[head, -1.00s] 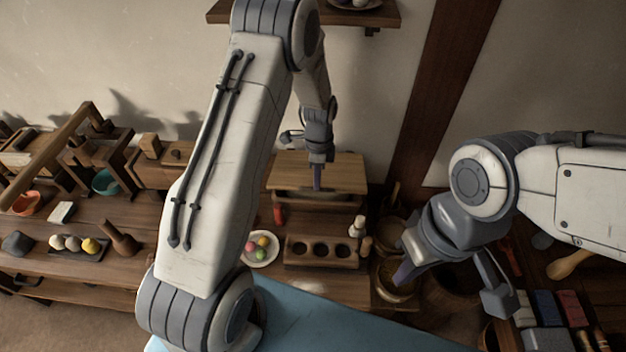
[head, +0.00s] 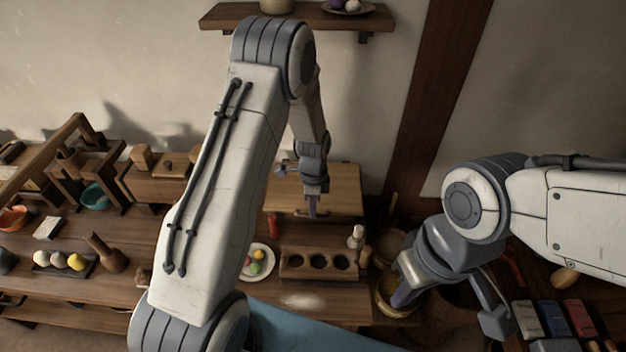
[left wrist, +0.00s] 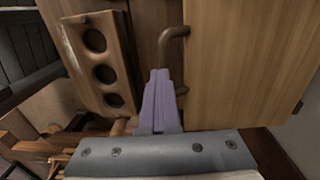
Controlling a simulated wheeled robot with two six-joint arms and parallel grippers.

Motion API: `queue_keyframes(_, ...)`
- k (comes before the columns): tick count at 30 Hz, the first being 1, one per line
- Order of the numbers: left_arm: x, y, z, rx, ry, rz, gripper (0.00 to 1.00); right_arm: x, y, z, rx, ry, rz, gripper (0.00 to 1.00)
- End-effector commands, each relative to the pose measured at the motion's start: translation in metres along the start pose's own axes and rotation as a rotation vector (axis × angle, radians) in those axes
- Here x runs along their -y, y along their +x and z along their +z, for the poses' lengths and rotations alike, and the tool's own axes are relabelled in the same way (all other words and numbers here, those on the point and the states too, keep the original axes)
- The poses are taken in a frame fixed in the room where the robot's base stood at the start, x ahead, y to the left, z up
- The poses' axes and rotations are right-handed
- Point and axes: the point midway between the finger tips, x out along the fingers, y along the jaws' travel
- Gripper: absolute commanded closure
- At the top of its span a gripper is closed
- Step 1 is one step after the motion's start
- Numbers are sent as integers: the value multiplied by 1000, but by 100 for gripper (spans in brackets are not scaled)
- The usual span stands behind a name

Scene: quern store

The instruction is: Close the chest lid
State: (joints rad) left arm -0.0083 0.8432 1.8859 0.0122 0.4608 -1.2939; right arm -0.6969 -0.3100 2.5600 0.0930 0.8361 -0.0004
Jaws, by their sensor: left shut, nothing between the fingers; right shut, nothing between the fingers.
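The chest lid is a pale wooden panel (head: 342,186) at the back of the bench in the head view. It fills the right side of the left wrist view (left wrist: 245,60). A dark gap shows along its front edge; I cannot tell how far it stands open. A bent dark handle (left wrist: 174,45) is beside its edge. The fingers also show in the left wrist view (left wrist: 161,92); contact is unclear. My right gripper (head: 402,294) is shut and empty, over a round bowl.
A wooden block with three round holes (head: 292,262) stands in front of the chest. Left of it is a plate of colored balls (head: 268,254). A small pale bottle (head: 357,236) is at its right. Wooden frames (head: 75,165) crowd the left. A wall shelf (head: 225,15) hangs above.

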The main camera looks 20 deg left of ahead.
Motion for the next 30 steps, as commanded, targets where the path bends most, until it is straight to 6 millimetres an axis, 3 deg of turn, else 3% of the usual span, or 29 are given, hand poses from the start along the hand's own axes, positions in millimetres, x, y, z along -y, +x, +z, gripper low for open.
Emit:
queue_keyframes(1, -7, 5, 1, 5, 1, 19, 100, 0, -1, 0, 0, 0, 0, 100)
queue_keyframes(4, -9, -7, 0, 5, 3, 17, 100, 1, -11, -1, 0, 0, 0, 100)
queue_keyframes(10, -12, -50, -6, 1, 8, 2, 100, 3, -44, -2, 0, 0, 0, 100)
queue_keyframes(12, -14, -57, -6, -1, 8, -5, 100, 2, -28, -2, -1, 0, 0, 100)
queue_keyframes(21, -27, -117, -6, -1, 9, -6, 100, 1, -19, -1, 0, 0, 0, 100)
queue_keyframes(30, -33, -137, -6, 0, 8, -2, 100, 1, -18, -1, 0, 0, 0, 100)
